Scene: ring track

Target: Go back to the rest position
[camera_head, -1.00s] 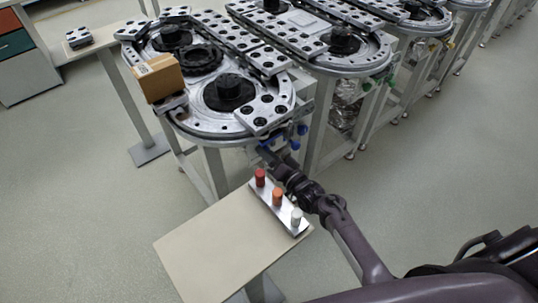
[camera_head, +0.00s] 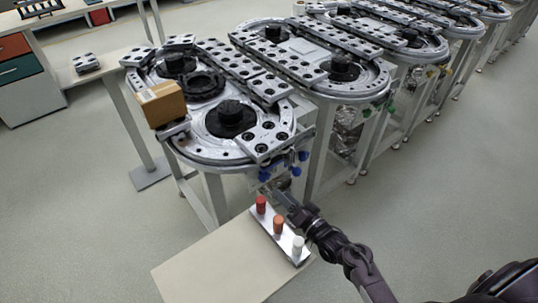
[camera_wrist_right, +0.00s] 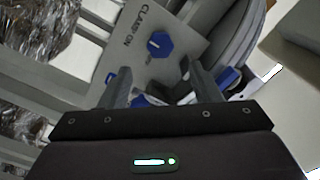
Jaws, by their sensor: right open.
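My right gripper (camera_head: 279,194) is beside the small plate with pegs, below the front edge of the ring track (camera_head: 214,163). In the right wrist view its two fingers (camera_wrist_right: 158,78) are apart with nothing between them. Behind them are a grey panel (camera_wrist_right: 143,47) with lettering and a blue knob (camera_wrist_right: 160,44). Another blue knob (camera_wrist_right: 228,77) is behind the right finger. My left gripper is in neither view.
A beige table (camera_head: 207,268) carries the metal plate (camera_head: 284,243) with a red peg (camera_head: 261,204), an orange peg (camera_head: 278,224) and a white peg (camera_head: 298,245). A cardboard box (camera_head: 161,104) sits on the track's left edge. Open floor lies to the right.

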